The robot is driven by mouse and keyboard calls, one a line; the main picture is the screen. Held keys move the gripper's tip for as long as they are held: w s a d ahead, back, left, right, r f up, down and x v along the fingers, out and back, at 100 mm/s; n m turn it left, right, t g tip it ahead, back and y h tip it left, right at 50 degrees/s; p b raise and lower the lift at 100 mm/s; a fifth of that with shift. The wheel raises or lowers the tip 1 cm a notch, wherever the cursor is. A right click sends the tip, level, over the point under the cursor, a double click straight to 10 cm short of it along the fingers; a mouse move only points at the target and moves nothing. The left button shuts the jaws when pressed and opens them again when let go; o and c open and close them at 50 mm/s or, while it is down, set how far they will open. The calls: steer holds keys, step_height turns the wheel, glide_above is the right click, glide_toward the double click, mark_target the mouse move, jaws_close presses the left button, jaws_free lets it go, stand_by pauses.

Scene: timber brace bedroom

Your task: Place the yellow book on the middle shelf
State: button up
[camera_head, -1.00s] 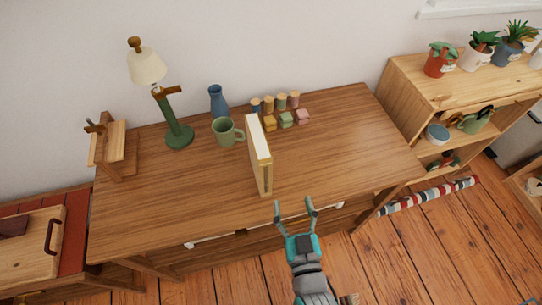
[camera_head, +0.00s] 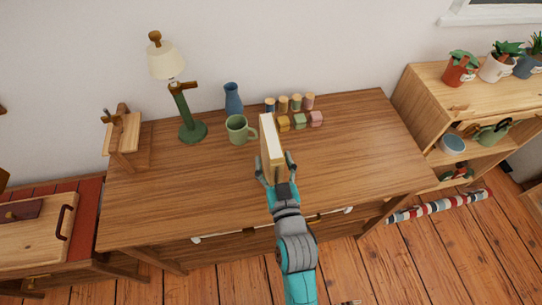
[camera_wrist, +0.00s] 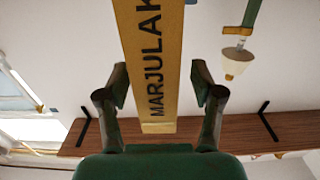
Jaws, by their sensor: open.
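The yellow book (camera_head: 272,148) stands upright on the wooden desk (camera_head: 350,165), right of the green mug. Its yellow spine (camera_wrist: 157,60), lettered "MARJULAK", fills the middle of the wrist view. My gripper (camera_head: 275,163) is open at the book's near end, with one finger on each side. In the wrist view, gaps show between the spine and both fingers of my gripper (camera_wrist: 160,82). The light wood shelf unit (camera_head: 427,98) is at the right. Its middle shelf (camera_head: 468,160) bears a blue-white bowl (camera_head: 453,144) and a green watering can (camera_head: 492,133).
The desk's right part is clear. A striped roll (camera_head: 440,206) lies on the floor below the shelf unit.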

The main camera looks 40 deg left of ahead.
steer(key=x, duration=0.4)
steer(key=shift+w+d, duration=0.1)
steer(key=shift+d, duration=0.05)
jaws_close()
